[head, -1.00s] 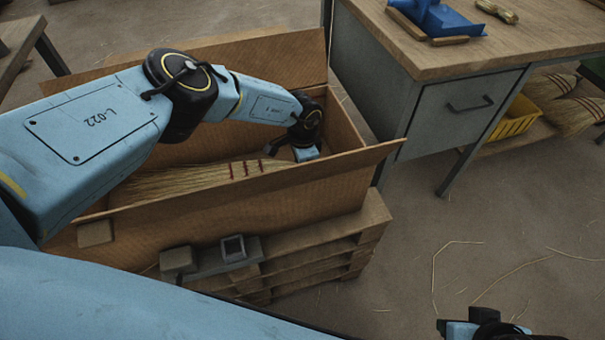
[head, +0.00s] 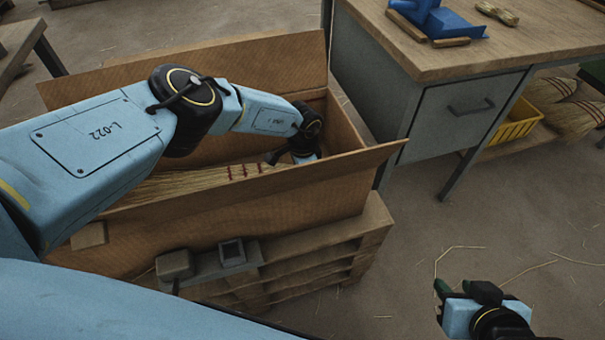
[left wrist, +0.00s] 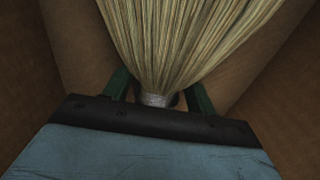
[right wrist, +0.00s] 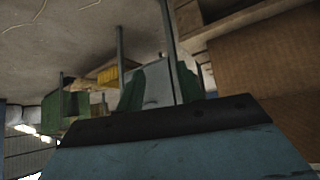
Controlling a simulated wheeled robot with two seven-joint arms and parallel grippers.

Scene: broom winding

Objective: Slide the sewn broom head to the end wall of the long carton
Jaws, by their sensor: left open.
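The sewn broom head (head: 195,183) lies lengthwise in the long carton (head: 225,225), straw tips to the left, red stitching toward the right. Its narrow end is hidden behind my left gripper (head: 301,156), which is down in the carton near the right end wall (head: 345,122). In the left wrist view the broom head (left wrist: 180,40) narrows to a silvery collar (left wrist: 156,99) between the green fingers of my left gripper (left wrist: 158,82). These fingers stand apart, with gaps beside the collar. My right gripper (head: 440,289) is open and empty, low at the right, outside the carton.
The carton rests on a wooden pallet-like stand (head: 325,262), with a small grey bracket (head: 232,252) at its front. A workbench (head: 460,58) with a grey drawer stands close to the carton's right end.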

